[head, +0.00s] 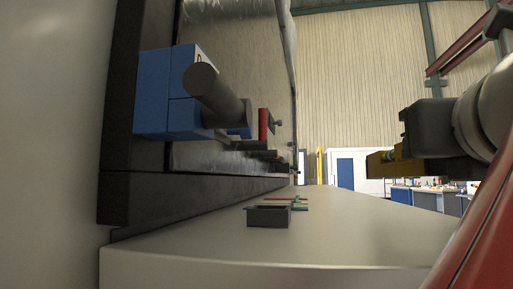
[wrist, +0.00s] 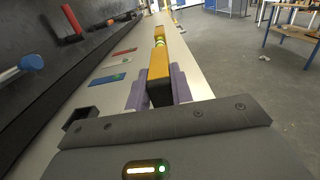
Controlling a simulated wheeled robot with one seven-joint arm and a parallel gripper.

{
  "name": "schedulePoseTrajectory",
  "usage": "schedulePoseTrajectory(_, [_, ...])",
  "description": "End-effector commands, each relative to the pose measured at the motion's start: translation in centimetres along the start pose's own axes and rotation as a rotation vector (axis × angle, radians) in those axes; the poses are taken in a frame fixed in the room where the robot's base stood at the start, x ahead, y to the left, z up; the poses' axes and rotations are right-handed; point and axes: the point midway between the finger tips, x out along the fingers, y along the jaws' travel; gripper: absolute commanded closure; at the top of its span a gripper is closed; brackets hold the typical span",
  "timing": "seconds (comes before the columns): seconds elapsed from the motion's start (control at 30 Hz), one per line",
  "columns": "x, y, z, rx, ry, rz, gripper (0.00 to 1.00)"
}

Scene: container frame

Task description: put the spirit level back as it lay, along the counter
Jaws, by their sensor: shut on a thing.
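My gripper (wrist: 158,92), with purple fingers in the wrist view, is shut on the yellow spirit level (wrist: 159,62). The level points away from the wrist, roughly along the pale counter (wrist: 101,92), and its green vial shows near the far end. In the head view the yellow level (head: 384,163) sticks out from my dark gripper at the right, raised above the counter top (head: 330,235). The fingertips are hard to make out there. The exact gap between level and counter cannot be told.
A dark wall panel with blue boxes (head: 165,95) runs along the left. Open floor lies to the right in the wrist view.

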Motion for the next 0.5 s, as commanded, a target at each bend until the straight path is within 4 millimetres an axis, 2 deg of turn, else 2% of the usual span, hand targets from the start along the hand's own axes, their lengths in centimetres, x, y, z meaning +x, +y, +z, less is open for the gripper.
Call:
schedulePoseTrajectory(0.27, [0.0,0.1,-0.7,0.0,-0.001,-0.001,1.0])
schedulePoseTrajectory(0.5, [0.0,0.1,-2.7,-0.001,-0.001,-0.002,1.0])
